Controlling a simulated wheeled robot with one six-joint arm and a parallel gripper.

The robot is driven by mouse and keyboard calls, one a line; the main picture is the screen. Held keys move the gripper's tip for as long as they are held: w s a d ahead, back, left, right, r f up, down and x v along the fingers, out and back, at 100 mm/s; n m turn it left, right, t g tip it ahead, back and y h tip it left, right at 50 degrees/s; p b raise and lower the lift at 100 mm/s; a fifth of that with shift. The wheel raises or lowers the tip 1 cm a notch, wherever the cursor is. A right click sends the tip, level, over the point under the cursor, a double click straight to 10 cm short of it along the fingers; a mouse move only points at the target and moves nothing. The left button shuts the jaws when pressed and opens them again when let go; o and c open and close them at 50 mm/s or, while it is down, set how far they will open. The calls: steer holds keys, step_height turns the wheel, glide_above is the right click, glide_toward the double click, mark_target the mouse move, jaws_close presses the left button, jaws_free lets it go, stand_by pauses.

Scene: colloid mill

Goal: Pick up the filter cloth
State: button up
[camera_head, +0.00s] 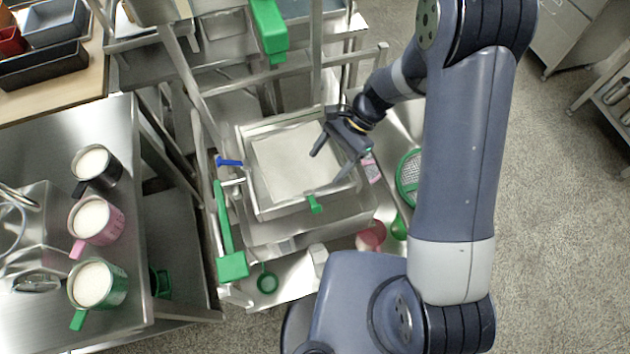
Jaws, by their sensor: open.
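A pale, flat, square sheet (290,170), which looks like the filter cloth, lies inside a square metal frame (250,198) in the middle of the view. My gripper (328,167) is open, with its two fingers spread over the right side of the sheet. I see nothing between the fingers. I cannot tell whether the fingertips touch the sheet or hover above it. My gripper hides part of the frame's right edge.
A green handle (315,204) sits at the frame's front edge, and a blue one (229,162) at its left. Metal posts stand left and behind. A green-rimmed sieve (409,176) lies to the right. Several cups of white contents, one pink (95,221), stand on the left table.

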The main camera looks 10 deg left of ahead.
mark_target(314, 182)
steer(key=shift+b+x, duration=0.7)
steer(key=shift+x, duration=0.85)
steer(key=shift+s+a+f, duration=0.1)
steer(key=shift+f, duration=0.05)
steer(key=shift+c, duration=0.5)
steer(key=shift+s, duration=0.1)
steer(key=c, duration=1.4)
jaws_close()
step_height(314, 182, up, 12)
steer(key=p, duration=0.9)
